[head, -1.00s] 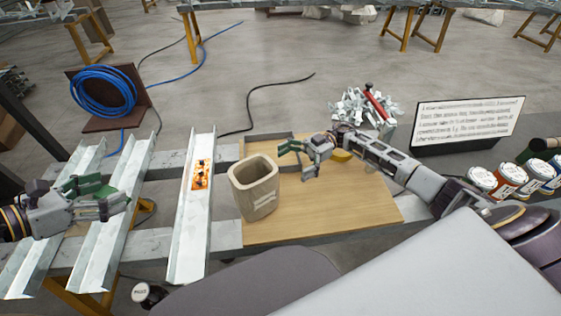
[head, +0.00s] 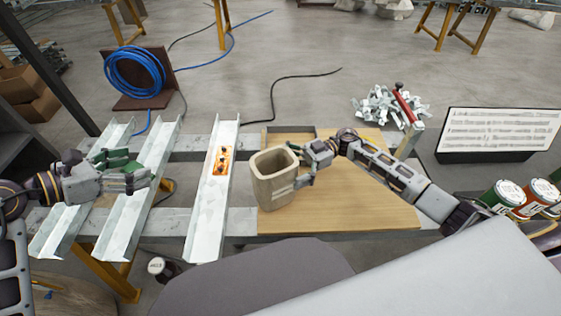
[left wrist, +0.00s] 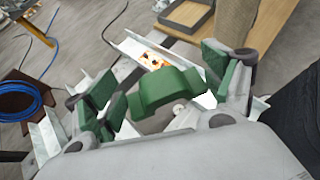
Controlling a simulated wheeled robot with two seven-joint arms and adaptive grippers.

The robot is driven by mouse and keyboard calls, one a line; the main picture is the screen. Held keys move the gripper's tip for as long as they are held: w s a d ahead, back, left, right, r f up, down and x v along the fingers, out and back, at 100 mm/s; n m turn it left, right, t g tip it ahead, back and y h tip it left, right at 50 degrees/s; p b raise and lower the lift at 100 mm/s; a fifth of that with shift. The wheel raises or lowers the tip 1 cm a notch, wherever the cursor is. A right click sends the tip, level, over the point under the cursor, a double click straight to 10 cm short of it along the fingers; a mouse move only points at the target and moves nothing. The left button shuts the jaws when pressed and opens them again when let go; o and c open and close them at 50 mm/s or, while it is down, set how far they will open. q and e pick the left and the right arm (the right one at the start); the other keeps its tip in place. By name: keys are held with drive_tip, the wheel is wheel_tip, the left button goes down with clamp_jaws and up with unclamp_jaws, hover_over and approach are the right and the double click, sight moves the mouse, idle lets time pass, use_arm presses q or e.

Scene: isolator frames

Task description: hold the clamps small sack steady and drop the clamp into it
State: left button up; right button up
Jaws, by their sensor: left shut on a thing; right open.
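The clamps small sack (head: 275,190) is beige, open at the top and upright on the wooden board. It is partly visible at the top of the left wrist view (left wrist: 232,22). My left gripper (head: 140,180) is above the metal channels at the left, well away from the sack. It is shut on a green arched piece (left wrist: 163,92), seemingly the clamp, between its green pads; in the head view the fingers mostly hide it. My right gripper (head: 306,166) is open at the sack's right side, near the rim. I cannot tell whether it touches the wall.
A channel (head: 208,205) with an orange label stands between my left gripper and the sack. The board (head: 350,205) is mostly clear. A pile of metal pieces (head: 385,103), a sign (head: 497,130) and cans (head: 503,197) are at the right.

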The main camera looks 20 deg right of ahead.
sight(274, 181)
use_arm(q)
drive_tip(key=shift+r, duration=0.15)
use_arm(e)
drive_tip(key=shift+s+a, duration=0.15)
drive_tip(key=shift+a, duration=0.65)
drive_tip(key=shift+s+a, duration=0.15)
drive_tip(key=shift+a, duration=0.6)
drive_tip(key=c, duration=0.9)
